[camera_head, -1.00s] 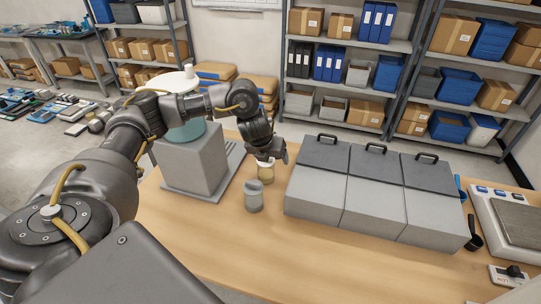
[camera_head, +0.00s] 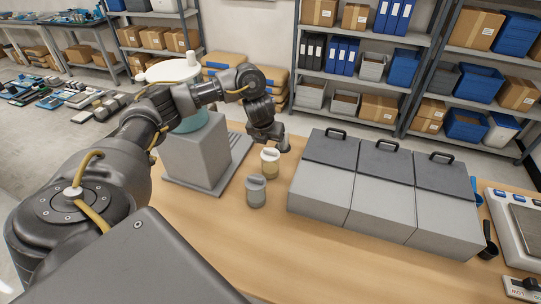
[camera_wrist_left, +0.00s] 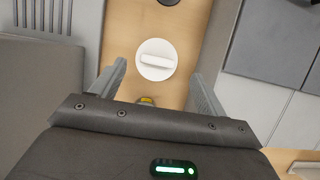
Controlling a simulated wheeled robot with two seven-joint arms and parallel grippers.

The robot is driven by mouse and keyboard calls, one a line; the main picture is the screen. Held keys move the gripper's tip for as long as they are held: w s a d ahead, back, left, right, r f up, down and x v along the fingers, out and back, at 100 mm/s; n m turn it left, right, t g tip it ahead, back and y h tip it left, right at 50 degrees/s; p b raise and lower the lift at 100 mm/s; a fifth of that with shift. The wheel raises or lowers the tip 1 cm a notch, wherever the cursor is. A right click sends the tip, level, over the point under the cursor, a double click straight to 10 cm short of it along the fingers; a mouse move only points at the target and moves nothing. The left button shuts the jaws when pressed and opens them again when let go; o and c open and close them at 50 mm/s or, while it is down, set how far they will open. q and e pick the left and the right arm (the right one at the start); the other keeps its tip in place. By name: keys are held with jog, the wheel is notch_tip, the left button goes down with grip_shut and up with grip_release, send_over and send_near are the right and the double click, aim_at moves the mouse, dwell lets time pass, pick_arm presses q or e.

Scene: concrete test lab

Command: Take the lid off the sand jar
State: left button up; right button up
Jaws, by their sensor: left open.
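The sand jar (camera_head: 270,168), with pale yellow contents and a whitish lid (camera_head: 270,153), stands upright on the wooden table. The lid is on it. In the left wrist view the round white lid (camera_wrist_left: 155,71) with a raised bar grip shows from above, between and beyond the fingertips. My left gripper (camera_head: 284,146) points down just above and behind the jar in the head view. Its fingers (camera_wrist_left: 157,75) are open and apart from the lid, with nothing held. My right gripper is not in view.
A grey lidded jar (camera_head: 256,195) stands close in front of the sand jar. A grey machine (camera_head: 196,160) is to the left, three grey bins (camera_head: 328,192) with dark lids to the right. The front table (camera_head: 300,255) is clear. A scale (camera_head: 520,225) sits far right.

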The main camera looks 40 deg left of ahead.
aim_at(270, 150)
pick_arm(q)
jog(key=shift+s+f, duration=0.1)
jog(key=shift+f, duration=0.3)
jog(key=shift+a+f+p, duration=0.1)
jog(key=shift+f+p, duration=0.25)
jog(key=shift+f, duration=0.05)
jog(key=x, duration=0.3)
jog(key=shift+w+a+f+p, duration=0.15)
jog(key=shift+w+f+p, duration=0.1)
jog(key=shift+p, duration=0.15)
jog(key=shift+s+r, duration=0.1)
jog(key=c, duration=1)
jog(key=shift+c, duration=0.2)
